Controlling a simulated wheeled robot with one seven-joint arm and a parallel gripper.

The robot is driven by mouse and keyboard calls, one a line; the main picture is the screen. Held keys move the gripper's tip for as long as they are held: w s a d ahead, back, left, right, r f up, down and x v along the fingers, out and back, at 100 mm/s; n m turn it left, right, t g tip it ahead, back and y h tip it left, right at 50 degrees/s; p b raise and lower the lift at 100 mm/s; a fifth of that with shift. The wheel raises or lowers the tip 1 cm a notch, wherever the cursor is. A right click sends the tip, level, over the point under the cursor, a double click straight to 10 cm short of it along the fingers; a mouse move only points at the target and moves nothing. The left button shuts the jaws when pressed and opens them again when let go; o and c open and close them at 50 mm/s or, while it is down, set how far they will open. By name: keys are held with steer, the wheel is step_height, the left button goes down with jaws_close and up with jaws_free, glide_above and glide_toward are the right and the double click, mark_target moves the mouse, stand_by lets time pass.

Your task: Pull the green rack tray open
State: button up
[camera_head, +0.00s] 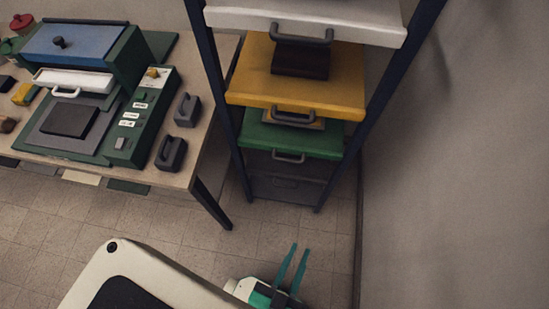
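The green rack tray (291,139) sits in the dark-framed rack, below the yellow tray, with a grey bar handle (289,157) on its front. Its front edge looks in line with the rack posts, so it appears pushed in. My gripper (300,250) is low in the picture, below and in front of the rack, well apart from the green tray. Its two teal fingers are spread a little with nothing between them. Part of the green tray's top is hidden under the yellow tray.
Above it are a yellow tray (295,98) and a white tray (360,22); a dark tray (285,189) is below. A workbench (180,176) with a green machine stands left of the rack. A wall (450,180) closes the right side. Tiled floor (190,232) is bare in front.

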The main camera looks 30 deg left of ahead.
steer(key=w+d+f+n+g+y, duration=0.1)
steer(key=w+d+f+n+y, duration=0.4)
steer(key=n, duration=0.6)
steer(key=w+d+f+n+g+y, duration=0.1)
steer(key=w+d+f+n+y, duration=0.2)
steer(key=w+f+n+y, duration=0.5)
steer(key=n+g+y, duration=0.7)
steer(key=n+g, duration=0.6)
steer(key=n, duration=0.9)
glide_toward(289, 160)
steer(key=a, duration=0.6)
steer(key=a+r, duration=0.1)
steer(key=a, duration=0.3)
steer(key=shift+w, duration=0.1)
jaws_close()
